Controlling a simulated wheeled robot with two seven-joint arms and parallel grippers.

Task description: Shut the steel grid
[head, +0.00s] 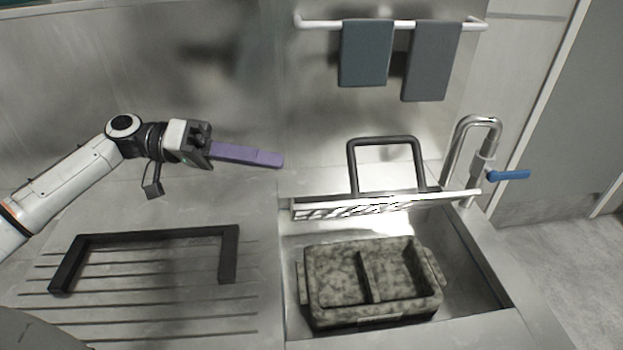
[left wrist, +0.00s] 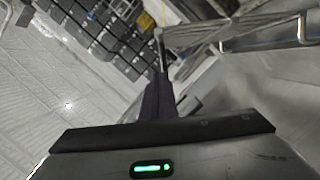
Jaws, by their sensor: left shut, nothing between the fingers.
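The steel grid (head: 440,199) is raised at the back of the sink in the head view, seen nearly edge-on. A dark looped handle (head: 385,140) stands up from it. My left gripper (head: 275,160) has purple fingers pressed together with nothing between them. Its tips are to the left of the grid and its handle, apart from both. In the left wrist view the shut fingers (left wrist: 157,85) point up the picture, and a barred metal part, probably the grid, shows at upper right. My right gripper is not in view.
A stained grey two-part tub (head: 340,280) sits in the sink under the grid. A tap (head: 473,125) with a blue lever (head: 508,175) stands at right. A black frame handle (head: 155,236) is on the grooved drainboard. Two grey cloths (head: 366,55) hang from a rail behind.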

